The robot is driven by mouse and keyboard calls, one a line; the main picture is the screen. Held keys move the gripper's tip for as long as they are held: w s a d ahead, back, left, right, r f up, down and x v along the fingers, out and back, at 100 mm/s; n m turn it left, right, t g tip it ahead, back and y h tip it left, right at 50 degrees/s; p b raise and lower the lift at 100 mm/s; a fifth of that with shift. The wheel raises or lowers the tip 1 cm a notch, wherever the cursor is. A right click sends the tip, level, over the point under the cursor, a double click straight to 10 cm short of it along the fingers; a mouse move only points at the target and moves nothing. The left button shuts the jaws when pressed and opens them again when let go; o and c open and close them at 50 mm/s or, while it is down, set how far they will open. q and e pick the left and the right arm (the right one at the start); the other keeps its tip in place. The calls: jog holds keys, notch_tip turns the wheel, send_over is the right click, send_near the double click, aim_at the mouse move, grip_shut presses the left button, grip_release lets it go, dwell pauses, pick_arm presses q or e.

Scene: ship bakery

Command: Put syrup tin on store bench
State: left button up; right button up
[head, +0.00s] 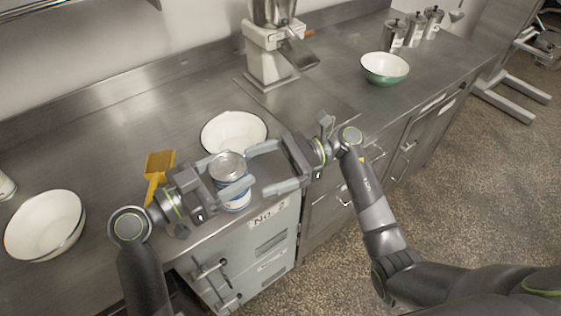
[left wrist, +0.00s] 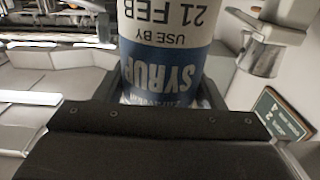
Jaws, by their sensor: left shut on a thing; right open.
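The syrup tin (head: 228,168) is a metal can with a blue and white label. My left gripper (head: 232,186) is shut on it near the front edge of the steel bench (head: 115,140). In the left wrist view the tin (left wrist: 165,55) sits between the fingers, and its label reads SYRUP and USE BY 21 FEB, upside down in the picture. I cannot tell whether the tin's base touches the bench. My right gripper (head: 268,168) is open and empty, just right of the tin, with its fingers pointing left towards it.
A white bowl (head: 234,130) stands behind the tin. A yellow scoop (head: 158,170) and another white bowl (head: 45,224) lie to the left. A dispenser machine (head: 272,50), a green bowl (head: 385,68) and metal canisters (head: 414,28) stand farther right. Cabinets marked No. 2 (head: 268,222) are below.

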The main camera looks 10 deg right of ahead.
aim_at(226, 180)
pick_arm(q)
jog(key=shift+r, duration=0.1)
pick_arm(e)
jog(key=a, duration=0.2)
jog(key=s+a, duration=0.1)
jog(key=a, duration=0.5)
jog(key=shift+s+a, duration=0.15)
jog(key=shift+s, duration=0.15)
jog(key=shift+c, duration=0.5)
jog(key=c, duration=1.2)
pick_arm(q)
jog(key=o, duration=1.2)
jog(key=shift+s, duration=0.1)
pick_arm(e)
jog(key=shift+w+r, duration=0.1)
jog(key=shift+c, duration=0.8)
pick_arm(q)
jog(key=shift+o, duration=1.3)
jog(key=shift+a, duration=0.1)
